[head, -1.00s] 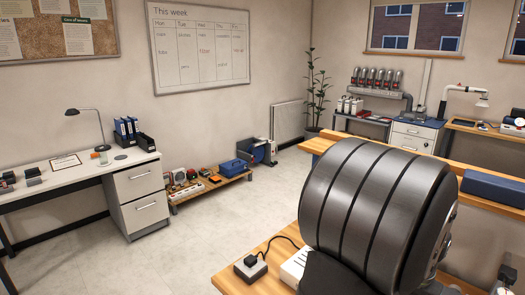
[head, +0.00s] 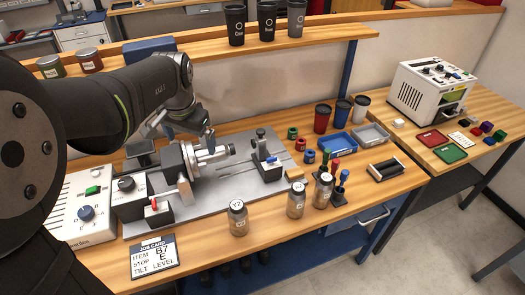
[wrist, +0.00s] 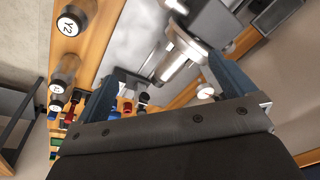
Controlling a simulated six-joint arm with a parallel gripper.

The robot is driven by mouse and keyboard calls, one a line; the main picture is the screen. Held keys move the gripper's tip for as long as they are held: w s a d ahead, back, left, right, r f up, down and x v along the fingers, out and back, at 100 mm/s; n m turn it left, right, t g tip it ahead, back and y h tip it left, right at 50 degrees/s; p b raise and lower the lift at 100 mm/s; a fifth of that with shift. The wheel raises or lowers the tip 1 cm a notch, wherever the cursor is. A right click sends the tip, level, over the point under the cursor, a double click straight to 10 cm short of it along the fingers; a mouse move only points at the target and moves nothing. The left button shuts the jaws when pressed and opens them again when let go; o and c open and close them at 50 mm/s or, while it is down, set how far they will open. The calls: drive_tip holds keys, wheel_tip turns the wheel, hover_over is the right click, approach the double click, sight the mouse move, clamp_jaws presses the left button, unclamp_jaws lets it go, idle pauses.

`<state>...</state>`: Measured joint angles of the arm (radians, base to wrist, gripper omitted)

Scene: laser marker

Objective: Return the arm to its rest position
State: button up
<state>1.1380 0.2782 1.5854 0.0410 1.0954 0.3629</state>
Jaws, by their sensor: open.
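My arm reaches in from the left of the head view, over the back of the workbench. My gripper (head: 208,142) hangs just above and behind the metal chuck of the fixture (head: 215,155), partly hidden by the wrist. In the wrist view, my gripper (wrist: 172,75) has its two blue-grey fingers spread apart, with nothing held between them. The silvery chuck (wrist: 178,55) shows beyond the fingers; I cannot tell how large the gap to it is.
The fixture stands on a grey plate (head: 225,197). Several jars, including one marked Y2 (head: 238,218), stand along its front right. A job card (head: 150,256) lies in front. Dark cups (head: 265,22) stand on the rear shelf. A white machine (head: 432,90) is at right.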

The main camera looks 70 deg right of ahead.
drive_tip(key=s+d+r+m+h, duration=0.1)
drive_tip(key=s+d+r+m, duration=0.35)
drive_tip(key=s+r, duration=0.3)
drive_tip(key=s+d+r+m+h, duration=0.25)
drive_tip(key=s+r+m, duration=0.3)
drive_tip(key=s, duration=0.35)
drive_tip(key=x, duration=0.9)
drive_tip(key=shift+f+y, duration=0.25)
drive_tip(key=shift+y, duration=0.1)
drive_tip(key=v, duration=1)
